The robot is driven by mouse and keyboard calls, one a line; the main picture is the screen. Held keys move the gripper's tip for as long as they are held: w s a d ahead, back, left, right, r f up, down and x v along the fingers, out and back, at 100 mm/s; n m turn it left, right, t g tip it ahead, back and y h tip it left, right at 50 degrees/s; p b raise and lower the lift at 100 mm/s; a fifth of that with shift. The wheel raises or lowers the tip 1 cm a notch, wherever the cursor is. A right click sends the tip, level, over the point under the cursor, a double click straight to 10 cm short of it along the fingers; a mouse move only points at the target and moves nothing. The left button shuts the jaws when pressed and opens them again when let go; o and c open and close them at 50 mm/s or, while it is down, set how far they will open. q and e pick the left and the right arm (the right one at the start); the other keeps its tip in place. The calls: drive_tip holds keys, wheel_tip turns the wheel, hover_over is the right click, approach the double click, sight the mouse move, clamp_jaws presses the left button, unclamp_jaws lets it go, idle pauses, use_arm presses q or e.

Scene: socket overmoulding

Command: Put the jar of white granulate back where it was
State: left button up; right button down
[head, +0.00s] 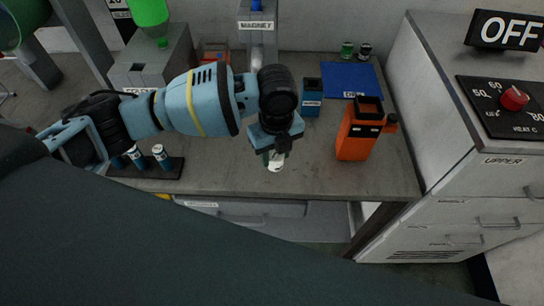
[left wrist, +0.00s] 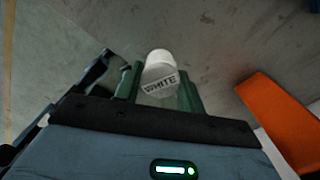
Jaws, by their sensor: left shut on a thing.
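The jar of white granulate (head: 275,164) is a small white jar held between the fingers of my left gripper (head: 275,157). In the left wrist view the jar (left wrist: 160,72) shows its WHITE label between the two green fingers (left wrist: 160,88). The gripper is shut on it and points down, over the front part of the bench in the head view. Whether the jar touches the bench is hard to tell. A green jar (head: 347,50) and a dark jar (head: 365,50) stand side by side at the back, behind the blue mat (head: 346,82). My right gripper is not in view.
An orange container (head: 358,138) stands right of my gripper, and a blue one (head: 311,100) behind it. The magnet stand (head: 257,30) is at the back. A dark rack (head: 150,167) with several small cylinders is at left. Bare bench (head: 330,178) lies along the front.

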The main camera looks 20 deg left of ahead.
sight(272, 152)
use_arm(q)
drive_tip(key=shift+w+a, duration=0.25)
drive_tip(key=shift+a, duration=0.1)
drive_tip(key=f, duration=0.3)
drive_tip(key=shift+a+f, duration=0.15)
drive_tip(key=shift+a, duration=0.05)
drive_tip(key=shift+w+f, duration=0.1)
drive_tip(key=shift+f, duration=0.05)
drive_tip(key=shift+f, duration=0.15)
drive_tip(key=o, duration=1)
drive_tip(key=shift+c, duration=0.2)
